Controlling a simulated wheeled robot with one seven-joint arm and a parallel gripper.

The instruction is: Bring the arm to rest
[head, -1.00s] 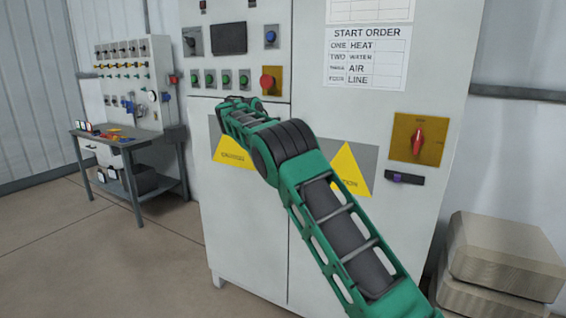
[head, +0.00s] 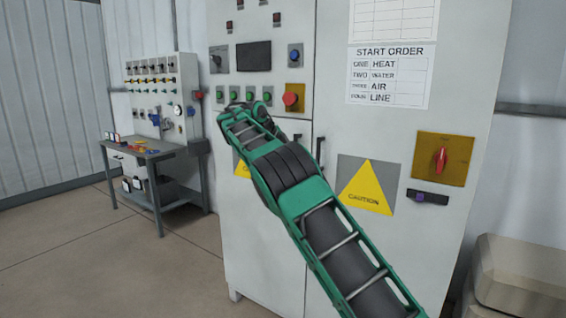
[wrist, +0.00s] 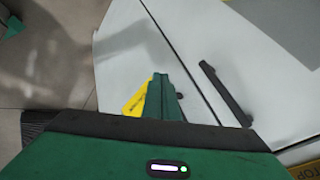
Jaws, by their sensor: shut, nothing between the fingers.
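My green and black arm reaches up across the front of the grey control cabinet (head: 400,250) in the head view, its far end just below the row of green buttons. In the wrist view my gripper (wrist: 163,98) is shut and empty, its green fingers together. They point along the cabinet's white front, with a yellow sign partly hidden behind them. I cannot tell how far they are from the cabinet face. In the head view the gripper is not clear behind the forearm.
The cabinet carries a red button (head: 290,99), a red rotary switch (head: 440,159) and a START ORDER sheet (head: 390,77). A dark door handle (wrist: 225,93) sticks out near my gripper. A workbench (head: 150,150) stands at left, stacked beige blocks (head: 520,275) at right. The left floor is clear.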

